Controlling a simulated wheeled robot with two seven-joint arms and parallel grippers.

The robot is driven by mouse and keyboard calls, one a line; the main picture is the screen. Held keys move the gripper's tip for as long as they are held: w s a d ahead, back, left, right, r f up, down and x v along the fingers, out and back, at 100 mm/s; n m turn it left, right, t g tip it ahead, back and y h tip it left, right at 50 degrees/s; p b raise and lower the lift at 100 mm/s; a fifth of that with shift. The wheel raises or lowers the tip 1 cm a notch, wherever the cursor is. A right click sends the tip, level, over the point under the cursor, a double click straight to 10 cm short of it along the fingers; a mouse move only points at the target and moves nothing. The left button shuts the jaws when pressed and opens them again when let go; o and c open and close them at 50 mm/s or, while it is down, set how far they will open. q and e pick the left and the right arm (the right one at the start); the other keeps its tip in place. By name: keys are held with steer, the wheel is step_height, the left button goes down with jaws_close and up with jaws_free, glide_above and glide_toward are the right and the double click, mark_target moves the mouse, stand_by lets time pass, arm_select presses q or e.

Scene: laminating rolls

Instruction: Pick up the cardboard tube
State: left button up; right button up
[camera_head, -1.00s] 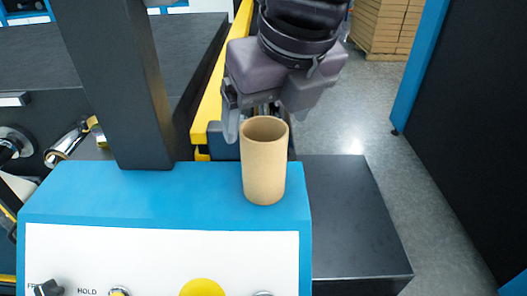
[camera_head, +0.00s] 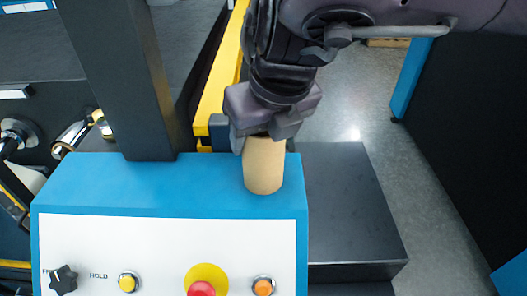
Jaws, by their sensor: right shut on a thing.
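The tan cardboard tube (camera_head: 264,169) stands upright on the right part of the blue top of the control box (camera_head: 150,190). My right gripper (camera_head: 262,140) is over the tube from above and behind, and it is shut on the tube's upper part. The gripper body hides the tube's top rim. The tube's lower end seems to be at the blue surface; I cannot tell whether there is a gap. My left gripper is not in view.
The box's white front panel (camera_head: 120,245) carries a black knob (camera_head: 63,279), a red and yellow stop button (camera_head: 202,287) and small buttons. A dark post (camera_head: 120,80) rises at the left. A black flat surface (camera_head: 350,205) lies right of the box. Grey floor (camera_head: 400,170) is clear beyond.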

steer(key=shift+c, duration=0.9)
step_height(320, 180, up, 20)
steer(key=p, duration=0.1)
stand_by(0.5)
